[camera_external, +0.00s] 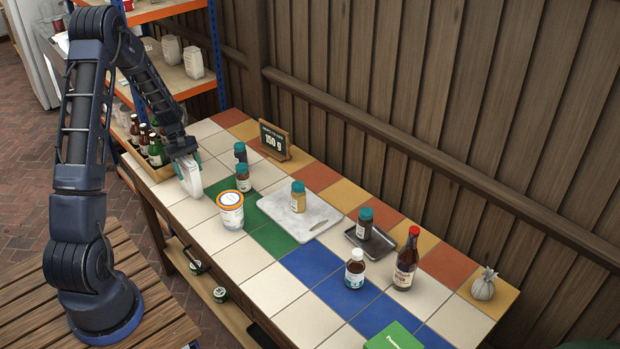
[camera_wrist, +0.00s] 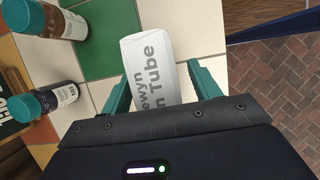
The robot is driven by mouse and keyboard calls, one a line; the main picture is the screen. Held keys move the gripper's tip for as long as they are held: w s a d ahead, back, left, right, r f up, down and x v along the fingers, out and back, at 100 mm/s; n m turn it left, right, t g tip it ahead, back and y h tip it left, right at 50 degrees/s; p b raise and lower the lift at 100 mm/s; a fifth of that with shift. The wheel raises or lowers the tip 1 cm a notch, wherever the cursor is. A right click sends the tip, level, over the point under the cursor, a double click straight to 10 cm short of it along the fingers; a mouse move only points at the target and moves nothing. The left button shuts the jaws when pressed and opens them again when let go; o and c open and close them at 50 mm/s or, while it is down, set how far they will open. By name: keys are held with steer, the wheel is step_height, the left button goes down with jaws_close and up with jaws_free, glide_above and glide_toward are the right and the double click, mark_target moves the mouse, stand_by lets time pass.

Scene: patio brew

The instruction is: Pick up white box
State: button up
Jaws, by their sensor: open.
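The white box (camera_external: 190,175) stands on the pale tiles near the left end of the tiled table (camera_external: 255,290). In the wrist view the white box (camera_wrist: 155,65) shows grey lettering and lies between the two green fingers of my gripper (camera_wrist: 168,80). In the external view my gripper (camera_external: 184,158) is over the box's upper end, with a finger to each side. The jaws are open. I cannot tell whether either finger touches the box.
A white tub (camera_external: 231,212) with an orange-rimmed lid and teal-capped jars (camera_external: 243,180) (camera_external: 240,153) stand close to the right. A crate of bottles (camera_external: 150,165) is at the table's left edge. Beyond are a marble board (camera_external: 310,215), a sign (camera_external: 275,140) and a sauce bottle (camera_external: 406,260).

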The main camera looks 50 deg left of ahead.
steer(key=shift+c, duration=0.4)
steer(key=c, duration=1)
steer(key=shift+c, duration=0.2)
